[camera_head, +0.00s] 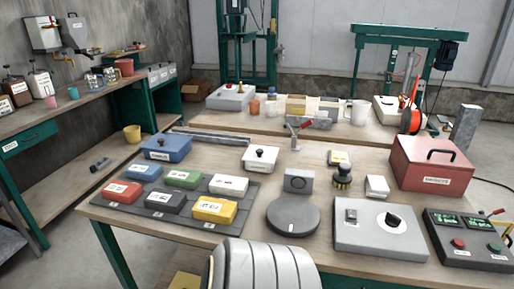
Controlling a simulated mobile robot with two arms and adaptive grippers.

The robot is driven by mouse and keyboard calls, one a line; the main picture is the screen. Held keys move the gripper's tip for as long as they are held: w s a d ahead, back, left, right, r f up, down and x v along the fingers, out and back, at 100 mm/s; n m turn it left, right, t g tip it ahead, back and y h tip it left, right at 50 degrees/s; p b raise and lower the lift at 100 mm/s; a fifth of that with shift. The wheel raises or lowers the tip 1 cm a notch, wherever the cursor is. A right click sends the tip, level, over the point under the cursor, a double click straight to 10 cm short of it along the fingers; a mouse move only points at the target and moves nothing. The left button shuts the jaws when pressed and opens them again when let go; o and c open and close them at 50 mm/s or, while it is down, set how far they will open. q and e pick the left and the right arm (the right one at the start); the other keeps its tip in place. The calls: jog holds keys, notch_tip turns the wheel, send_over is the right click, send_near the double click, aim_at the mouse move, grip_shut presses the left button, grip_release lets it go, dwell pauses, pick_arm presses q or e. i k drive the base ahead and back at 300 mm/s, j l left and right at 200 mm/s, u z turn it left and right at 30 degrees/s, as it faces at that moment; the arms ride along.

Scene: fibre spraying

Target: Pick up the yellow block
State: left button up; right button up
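The yellow block (215,210) lies on a dark grey mat (150,213) on the near wooden table. It is at the mat's front right corner, with a white label on top. A black block (166,202) is to its left and a white block (229,185) is behind it. A red block (122,192), a blue block (144,173) and a green block (183,179) share the mat. Neither of my grippers shows in the head view.
A round grey scale-like device (293,217) stands right of the mat. A blue lidded box (166,148) stands behind the mat.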

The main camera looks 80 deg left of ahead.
aim_at(210, 210)
jog(key=u, duration=3.4)
